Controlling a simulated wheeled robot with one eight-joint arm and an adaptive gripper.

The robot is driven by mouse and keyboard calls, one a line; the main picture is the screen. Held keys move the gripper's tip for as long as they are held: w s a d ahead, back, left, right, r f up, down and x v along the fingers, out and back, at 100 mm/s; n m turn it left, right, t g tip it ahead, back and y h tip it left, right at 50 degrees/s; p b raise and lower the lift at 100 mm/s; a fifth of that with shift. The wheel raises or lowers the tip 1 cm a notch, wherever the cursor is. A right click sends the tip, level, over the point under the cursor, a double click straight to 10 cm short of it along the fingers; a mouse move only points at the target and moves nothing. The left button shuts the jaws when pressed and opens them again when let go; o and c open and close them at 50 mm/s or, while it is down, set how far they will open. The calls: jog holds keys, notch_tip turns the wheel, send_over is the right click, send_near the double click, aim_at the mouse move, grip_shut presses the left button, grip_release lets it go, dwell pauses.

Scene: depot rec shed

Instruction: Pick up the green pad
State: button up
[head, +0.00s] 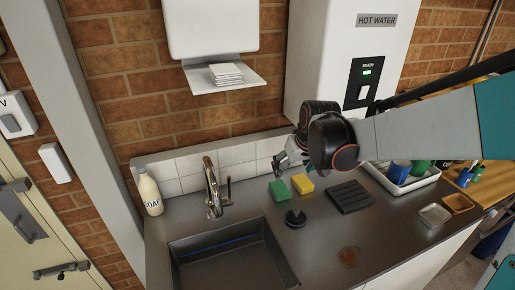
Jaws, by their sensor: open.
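The green pad (280,190) lies on the grey counter, to the right of the tap and behind the sink's right end. A yellow pad (302,184) lies close to its right. My gripper (283,165) is open above and behind the two pads, near the tiled splashback. Its fingers look small and partly hidden by my dark wrist, and nothing shows between them. It appears apart from the green pad.
The tap (213,190) and soap bottle (150,191) stand to the left. A dark round plug (296,218) is in front of the pads. A black ridged mat (350,197) and a white tray (401,185) with cups lie right. The sink (232,262) is front left.

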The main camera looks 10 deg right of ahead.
send_near(280, 187)
jog(key=w+f, duration=0.1)
jog(key=w+f+b, duration=0.1)
jog(key=f, duration=0.1)
jog(key=shift+a+n+g+b, duration=0.2)
jog(key=shift+n+g+b, duration=0.1)
jog(key=shift+b+x, duration=0.95)
jog(key=shift+x, duration=1.6)
jog(key=shift+s+d, duration=0.1)
jog(key=shift+s, duration=0.05)
jog(key=c, duration=1)
